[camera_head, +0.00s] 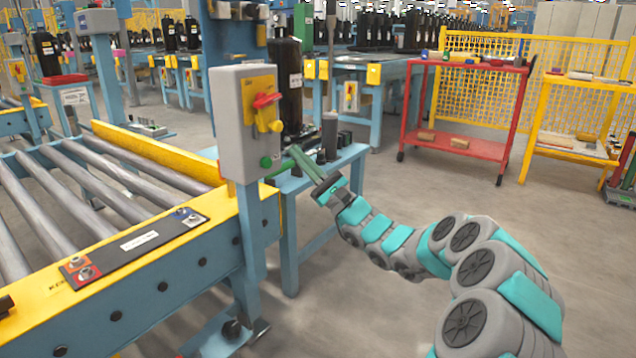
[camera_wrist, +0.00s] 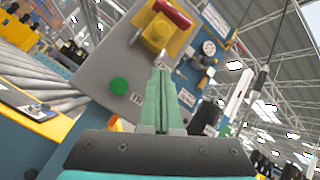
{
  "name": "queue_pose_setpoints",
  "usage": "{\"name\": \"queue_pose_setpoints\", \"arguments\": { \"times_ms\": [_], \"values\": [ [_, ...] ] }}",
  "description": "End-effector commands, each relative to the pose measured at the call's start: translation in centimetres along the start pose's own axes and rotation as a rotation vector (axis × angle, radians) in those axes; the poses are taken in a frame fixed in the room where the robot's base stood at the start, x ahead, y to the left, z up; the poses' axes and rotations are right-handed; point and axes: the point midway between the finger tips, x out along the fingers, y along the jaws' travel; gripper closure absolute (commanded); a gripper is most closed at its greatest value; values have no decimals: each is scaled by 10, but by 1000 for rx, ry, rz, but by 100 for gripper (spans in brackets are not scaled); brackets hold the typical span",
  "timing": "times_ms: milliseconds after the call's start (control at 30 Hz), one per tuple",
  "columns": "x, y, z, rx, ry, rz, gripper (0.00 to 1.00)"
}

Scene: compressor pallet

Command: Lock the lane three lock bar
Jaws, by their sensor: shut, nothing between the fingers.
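A grey control box (camera_head: 231,140) stands on a blue post at the conveyor's near right corner. The wrist view shows the same red handle (camera_wrist: 174,14), tilted, and the green button (camera_wrist: 119,86). No part is legibly marked as the lane three lock bar. My gripper (camera_head: 294,151) is shut and empty, just right of the box. In the wrist view my green fingers (camera_wrist: 161,72) point up toward the yellow plate; contact cannot be told.
The roller conveyor (camera_head: 150,150) with a yellow rail fills the left. A labelled plate (camera_head: 139,241) lies on its near edge. A blue bench (camera_head: 345,160) with dark parts stands behind my gripper. A red cart (camera_head: 465,147) is at back right.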

Motion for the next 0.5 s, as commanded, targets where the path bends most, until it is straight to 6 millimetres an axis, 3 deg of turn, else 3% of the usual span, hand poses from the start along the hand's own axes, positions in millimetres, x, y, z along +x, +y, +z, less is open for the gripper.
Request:
{"name": "queue_pose_setpoints", "arguments": {
  "times_ms": [233,500],
  "values": [
    [-56,-2,1,0,0,-5,100],
    [-90,-1,2,0,0,-2,100]
  ]
}}
